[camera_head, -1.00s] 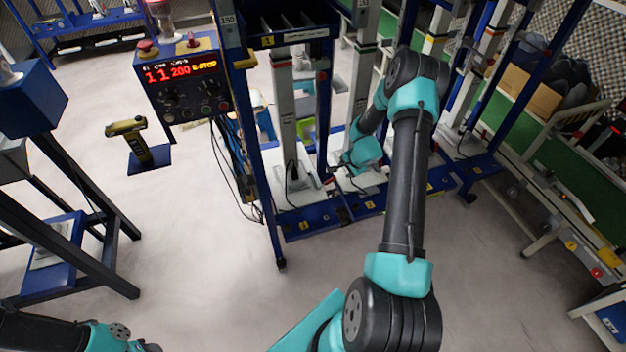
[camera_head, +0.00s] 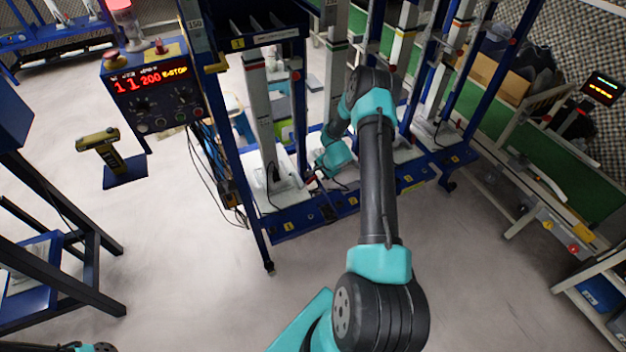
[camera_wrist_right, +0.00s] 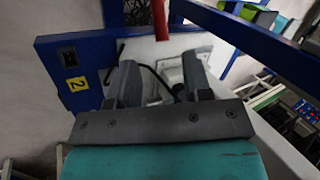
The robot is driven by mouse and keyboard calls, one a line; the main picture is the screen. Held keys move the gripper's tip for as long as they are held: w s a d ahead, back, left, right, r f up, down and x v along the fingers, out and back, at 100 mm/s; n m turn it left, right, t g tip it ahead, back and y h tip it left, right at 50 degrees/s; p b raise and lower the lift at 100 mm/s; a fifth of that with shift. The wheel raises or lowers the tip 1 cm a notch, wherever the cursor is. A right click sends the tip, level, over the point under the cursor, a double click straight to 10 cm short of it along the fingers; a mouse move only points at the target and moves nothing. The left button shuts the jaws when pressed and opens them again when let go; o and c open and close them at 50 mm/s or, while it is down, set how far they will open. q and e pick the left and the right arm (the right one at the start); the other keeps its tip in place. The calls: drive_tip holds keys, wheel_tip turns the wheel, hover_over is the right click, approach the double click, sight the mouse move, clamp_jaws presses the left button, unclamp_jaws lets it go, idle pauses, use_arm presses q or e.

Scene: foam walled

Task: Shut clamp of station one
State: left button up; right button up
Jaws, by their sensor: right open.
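Station one is the leftmost bay of the blue rack, with a white column (camera_head: 262,120) over a white base plate (camera_head: 285,195). A yellow label (camera_head: 289,227) marks the blue rail below. My right gripper (camera_head: 312,181) is low at the right edge of this bay, small and partly hidden. In the right wrist view its two dark fingers (camera_wrist_right: 162,82) are apart with nothing clearly held. A red bar (camera_wrist_right: 160,20) stands just beyond them; I cannot tell if it is the clamp's handle. Only a bit of my left arm shows at the bottom left.
A control box (camera_head: 155,95) with a red display hangs left of the rack. A yellow tool (camera_head: 100,150) rests on a blue stand. Blue posts and cables crowd the bay. A yellow "2" label (camera_wrist_right: 75,84) is left of the fingers. The floor in front is clear.

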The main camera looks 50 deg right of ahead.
sight(314, 178)
drive_tip(key=x, duration=1)
drive_tip(key=shift+w+f, duration=0.15)
drive_tip(key=shift+f, duration=0.15)
drive_tip(key=shift+c, duration=0.2)
clamp_jaws()
